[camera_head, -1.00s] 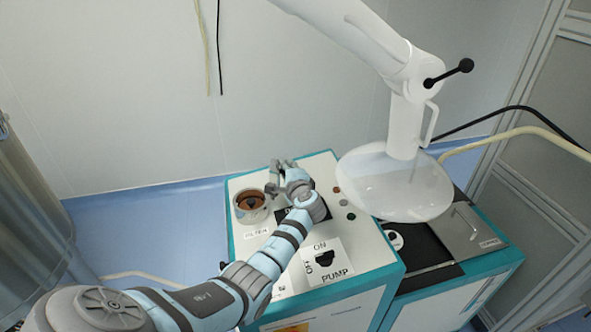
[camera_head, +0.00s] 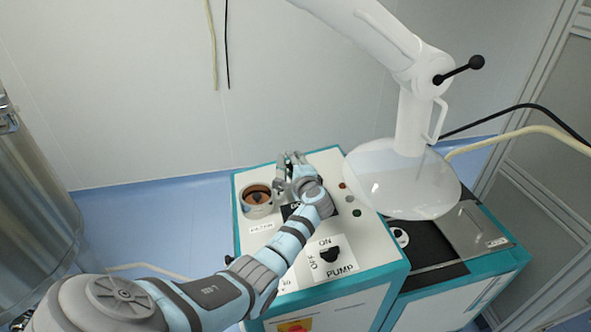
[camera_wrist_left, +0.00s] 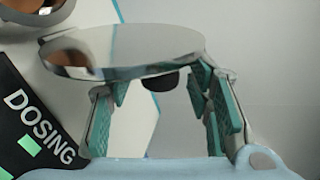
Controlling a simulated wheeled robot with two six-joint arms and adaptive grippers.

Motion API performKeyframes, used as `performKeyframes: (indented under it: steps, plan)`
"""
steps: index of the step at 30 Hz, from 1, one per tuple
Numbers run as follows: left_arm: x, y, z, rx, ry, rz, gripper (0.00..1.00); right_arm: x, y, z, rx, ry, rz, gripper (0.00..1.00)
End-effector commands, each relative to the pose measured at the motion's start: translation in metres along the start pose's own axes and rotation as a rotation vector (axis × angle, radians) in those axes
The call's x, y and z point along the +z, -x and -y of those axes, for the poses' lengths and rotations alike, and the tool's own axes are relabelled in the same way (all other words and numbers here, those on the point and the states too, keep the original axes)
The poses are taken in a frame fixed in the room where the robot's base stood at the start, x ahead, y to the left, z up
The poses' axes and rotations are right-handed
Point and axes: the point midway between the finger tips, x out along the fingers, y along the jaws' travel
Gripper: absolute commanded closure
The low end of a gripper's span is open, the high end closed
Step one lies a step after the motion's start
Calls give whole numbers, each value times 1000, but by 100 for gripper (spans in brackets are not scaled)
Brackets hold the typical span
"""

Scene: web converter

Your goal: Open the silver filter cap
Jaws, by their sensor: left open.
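The round silver cap (camera_wrist_left: 130,48) is a mirror-like disc with a dark knob (camera_wrist_left: 160,82) on its underside in the left wrist view. The filter (camera_head: 257,201) is an open metal cup with a copper-coloured inside; its rim shows at the wrist view's top left (camera_wrist_left: 68,14). The cap is off the filter's mouth, to its side. My left gripper (camera_head: 288,162) is beside the filter, to its right. In the wrist view my left gripper (camera_wrist_left: 153,84) is open, its fingers on either side below the cap; I cannot tell whether they touch it. My right gripper is not in view.
The white and teal machine (camera_head: 375,258) has a PUMP switch (camera_head: 331,256) and a DOSING label (camera_wrist_left: 38,125). A white arm with a clear round shield (camera_head: 402,180) hangs over the right side. A metal tank (camera_head: 30,200) stands at the left.

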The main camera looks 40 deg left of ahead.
Motion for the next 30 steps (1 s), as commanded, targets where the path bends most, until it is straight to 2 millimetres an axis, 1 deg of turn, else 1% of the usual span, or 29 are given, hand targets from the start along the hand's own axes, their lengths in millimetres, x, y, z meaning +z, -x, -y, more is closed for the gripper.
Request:
performKeyframes:
  steps: [2,5,9,12,15,19,30]
  plan:
    - [-1,10,0,-1,1,-3,54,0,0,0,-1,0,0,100]
    - [0,32,-1,1,3,-3,54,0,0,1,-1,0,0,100]
    - [-1,73,-2,2,3,-4,54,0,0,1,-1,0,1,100]
    - [0,97,-1,3,3,-3,54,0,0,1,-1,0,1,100]
    - [0,111,-1,1,1,-2,54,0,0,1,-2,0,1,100]
    - [1,117,0,1,1,0,54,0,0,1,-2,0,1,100]
    - [0,117,0,0,0,0,54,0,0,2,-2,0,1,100]
